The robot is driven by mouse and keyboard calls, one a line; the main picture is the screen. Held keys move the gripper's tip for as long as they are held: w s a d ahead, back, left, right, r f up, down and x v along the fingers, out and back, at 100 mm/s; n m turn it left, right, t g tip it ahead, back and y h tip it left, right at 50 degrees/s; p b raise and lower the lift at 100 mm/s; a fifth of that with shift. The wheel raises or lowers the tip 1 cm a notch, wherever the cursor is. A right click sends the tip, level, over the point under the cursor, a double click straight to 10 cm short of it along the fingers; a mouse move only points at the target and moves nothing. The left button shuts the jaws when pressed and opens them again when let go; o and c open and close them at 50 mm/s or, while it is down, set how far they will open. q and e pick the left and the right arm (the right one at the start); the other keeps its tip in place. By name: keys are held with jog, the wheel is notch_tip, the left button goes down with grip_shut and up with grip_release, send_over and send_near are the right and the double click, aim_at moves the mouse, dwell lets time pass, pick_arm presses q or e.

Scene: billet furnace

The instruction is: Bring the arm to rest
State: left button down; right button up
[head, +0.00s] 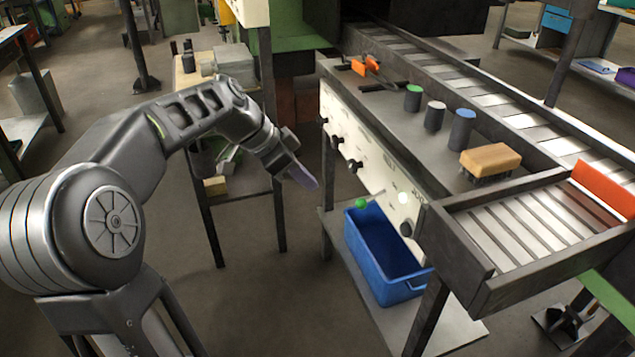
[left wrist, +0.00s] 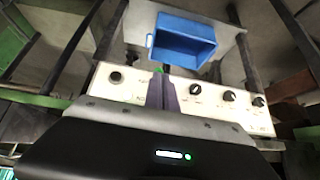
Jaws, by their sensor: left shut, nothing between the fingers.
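My left arm comes in from the left in the head view, and its left gripper (head: 304,178) hangs in the air in front of the control panel (head: 372,165). Its purple-grey fingers are shut with nothing between them. In the left wrist view the shut fingers (left wrist: 161,92) point toward the white panel (left wrist: 215,100) and its dark knobs. I cannot tell the exact gap between the fingertips and the panel. My right gripper is in neither view.
A blue bin (head: 385,262) sits on the low shelf below the panel. The bench top holds green, white and blue capped cylinders (head: 461,128) and a tan block (head: 490,159). A slatted tray (head: 520,235) juts out at right. A small table (head: 200,75) stands behind my arm.

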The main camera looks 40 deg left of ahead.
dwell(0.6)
pick_arm(q)
jog(key=w+a+f+n+t+y+p, duration=0.1)
jog(key=w+a+f+n+y, duration=0.3)
jog(key=f+n, duration=0.45)
jog(key=d+f+n+g+h+p, duration=0.1)
jog(key=d+f+n+p, duration=0.25)
jog(key=d+f, duration=1.15)
jog(key=s+d+f+m+g+h+p, duration=0.1)
jog(key=s+d+f, duration=0.4)
jog(key=s+d, duration=0.6)
jog(key=s+d+f+m+g+h+p, duration=0.2)
jog(key=s+d+f+g+p, duration=0.2)
jog(key=s+d, duration=0.6)
jog(key=s+f, duration=0.1)
jog(key=s, duration=0.2)
jog(key=shift+d+f+p, duration=0.35)
jog(key=shift+f+p, duration=0.05)
